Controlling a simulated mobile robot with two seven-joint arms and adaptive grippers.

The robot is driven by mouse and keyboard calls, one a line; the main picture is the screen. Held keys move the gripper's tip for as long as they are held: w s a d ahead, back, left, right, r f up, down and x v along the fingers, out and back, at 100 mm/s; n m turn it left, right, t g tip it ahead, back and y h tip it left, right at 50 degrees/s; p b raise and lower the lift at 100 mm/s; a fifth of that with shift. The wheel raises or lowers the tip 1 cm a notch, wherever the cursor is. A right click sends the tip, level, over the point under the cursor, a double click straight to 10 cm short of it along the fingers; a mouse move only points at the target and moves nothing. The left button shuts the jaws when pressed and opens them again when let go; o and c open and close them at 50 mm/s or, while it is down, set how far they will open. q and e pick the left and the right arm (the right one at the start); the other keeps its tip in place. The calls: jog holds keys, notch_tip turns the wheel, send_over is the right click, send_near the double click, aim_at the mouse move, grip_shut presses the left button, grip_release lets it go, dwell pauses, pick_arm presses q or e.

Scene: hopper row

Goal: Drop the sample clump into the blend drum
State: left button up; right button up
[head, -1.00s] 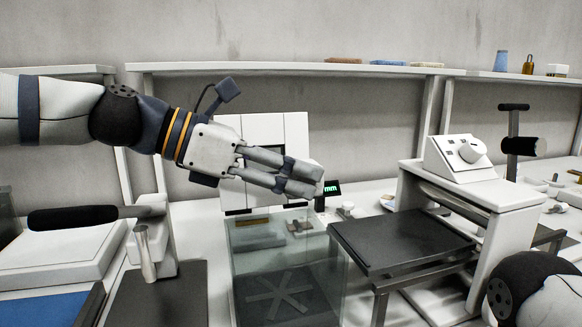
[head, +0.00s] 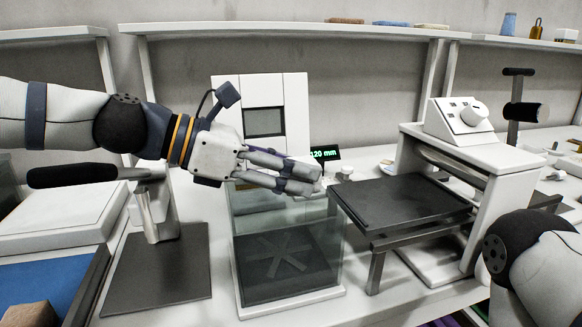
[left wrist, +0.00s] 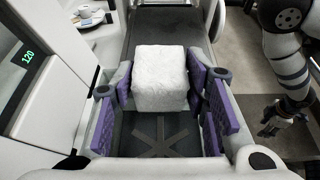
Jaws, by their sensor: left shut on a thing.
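My left gripper (head: 318,180) is shut on the sample clump, a white rough-faced block (left wrist: 160,78), which sits between its purple finger pads in the left wrist view. In the head view the fingers hide most or all of the clump. The gripper is over the clear-walled box that I take for the blend drum (head: 290,295), at about its rim. A dark star shape lies on the drum's floor (left wrist: 155,148), below the clump in the left wrist view. My right gripper (left wrist: 283,118) hangs at the far right of that view, too small to judge its jaws.
A black-topped stand (head: 400,205) is close on the right. A handled press (head: 155,275) stands left. A tan block (head: 32,314) lies on a blue mat.

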pick_arm(q)
jog(key=o, duration=1)
jog(key=shift+a, duration=0.1)
jog(key=v, duration=0.7)
jog(key=shift+s+a+r, duration=0.1)
jog(key=shift+a, duration=0.05)
